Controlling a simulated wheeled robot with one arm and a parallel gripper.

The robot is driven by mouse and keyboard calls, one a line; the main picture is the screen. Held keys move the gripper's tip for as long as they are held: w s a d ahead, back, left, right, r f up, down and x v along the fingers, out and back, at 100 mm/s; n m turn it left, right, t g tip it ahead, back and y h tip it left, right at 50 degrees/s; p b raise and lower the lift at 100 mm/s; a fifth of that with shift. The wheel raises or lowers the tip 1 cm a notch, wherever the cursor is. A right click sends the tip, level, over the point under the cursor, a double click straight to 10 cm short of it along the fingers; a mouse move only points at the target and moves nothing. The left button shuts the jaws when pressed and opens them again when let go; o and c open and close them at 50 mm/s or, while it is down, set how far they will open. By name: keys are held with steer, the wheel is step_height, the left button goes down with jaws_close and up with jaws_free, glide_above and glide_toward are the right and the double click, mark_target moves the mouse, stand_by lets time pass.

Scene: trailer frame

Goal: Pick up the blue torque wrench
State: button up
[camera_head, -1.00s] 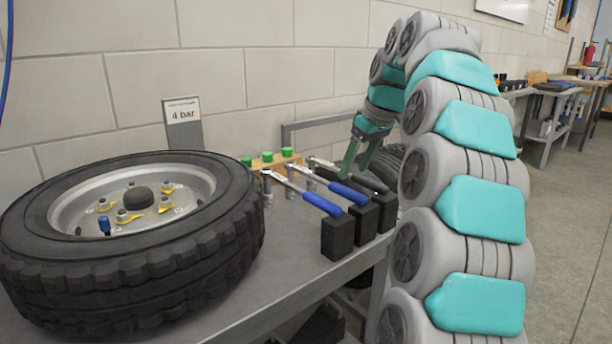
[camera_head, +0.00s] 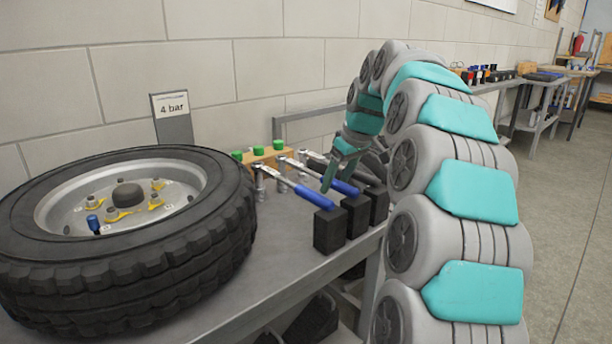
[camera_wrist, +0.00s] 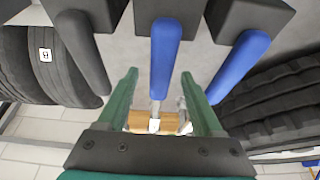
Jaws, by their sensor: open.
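Two torque wrenches with blue handles and one with a black handle lie side by side, their handle ends on black blocks. The near blue wrench (camera_head: 313,195) is closest to the wheel and is at right in the wrist view (camera_wrist: 238,68). The middle blue wrench (camera_head: 343,187) is at centre in the wrist view (camera_wrist: 165,50). The black-handled wrench (camera_wrist: 85,55) is at left there. My gripper (camera_wrist: 160,76) is open, its green fingers on either side of the middle blue handle with gaps. In the head view my gripper (camera_head: 340,172) partly hides the middle and black-handled wrenches.
A big wheel (camera_head: 215,245) fills the left of the bench (camera_head: 275,262). A "4 bar" sign (camera_head: 172,115) stands near the wall. Another tyre (camera_wrist: 35,65) is at left in the wrist view.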

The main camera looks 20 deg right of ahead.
steer(key=shift+w+a+f, duration=0.1)
steer(key=shift+w+f, duration=0.05)
steer(key=shift+f, duration=0.25)
steer(key=shift+c, duration=0.2)
jaws_close()
